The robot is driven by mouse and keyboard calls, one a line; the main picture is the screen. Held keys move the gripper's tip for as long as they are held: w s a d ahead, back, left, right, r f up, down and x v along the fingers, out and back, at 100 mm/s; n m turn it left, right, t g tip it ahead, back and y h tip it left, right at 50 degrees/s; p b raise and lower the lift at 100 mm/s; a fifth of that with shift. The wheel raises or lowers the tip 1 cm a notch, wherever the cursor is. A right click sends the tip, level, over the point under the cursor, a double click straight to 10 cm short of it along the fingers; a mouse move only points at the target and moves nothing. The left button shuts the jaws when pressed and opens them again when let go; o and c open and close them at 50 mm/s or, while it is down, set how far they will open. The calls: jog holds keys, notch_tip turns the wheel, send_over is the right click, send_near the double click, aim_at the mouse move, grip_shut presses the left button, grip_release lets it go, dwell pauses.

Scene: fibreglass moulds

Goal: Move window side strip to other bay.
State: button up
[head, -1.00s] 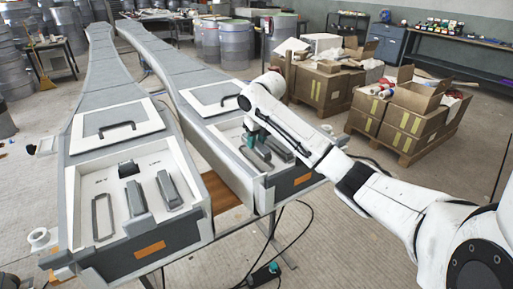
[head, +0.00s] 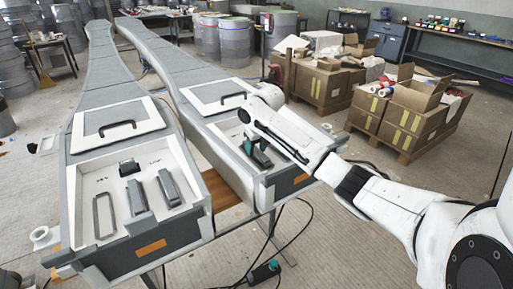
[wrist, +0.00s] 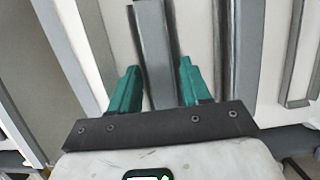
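My gripper (wrist: 159,66) is open, with two teal fingers apart. In the wrist view a long grey strip (wrist: 156,45) runs between the fingertips; I cannot tell whether it touches them. In the head view my gripper (head: 257,150) is over the right mould's bay (head: 226,128), hiding most of the pieces there. The left mould's bay (head: 87,180) holds a thin rectangular frame (head: 103,215) and two grey strips (head: 137,197) (head: 168,187). I cannot tell which piece is the window side strip.
A small dark block (head: 129,167) sits in the left bay, with bare floor around the pieces. Raised end walls close both moulds at the front, and a gap separates them. Cables hang below. Cartons (head: 405,115) stand on pallets at the right.

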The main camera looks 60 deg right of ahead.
jog(key=shift+o, duration=0.8)
jog(key=shift+r, duration=0.3)
jog(key=v, duration=1.1)
jog(key=shift+s+r+b, duration=0.15)
jog(key=shift+r+b, duration=0.15)
jog(key=shift+r, duration=0.05)
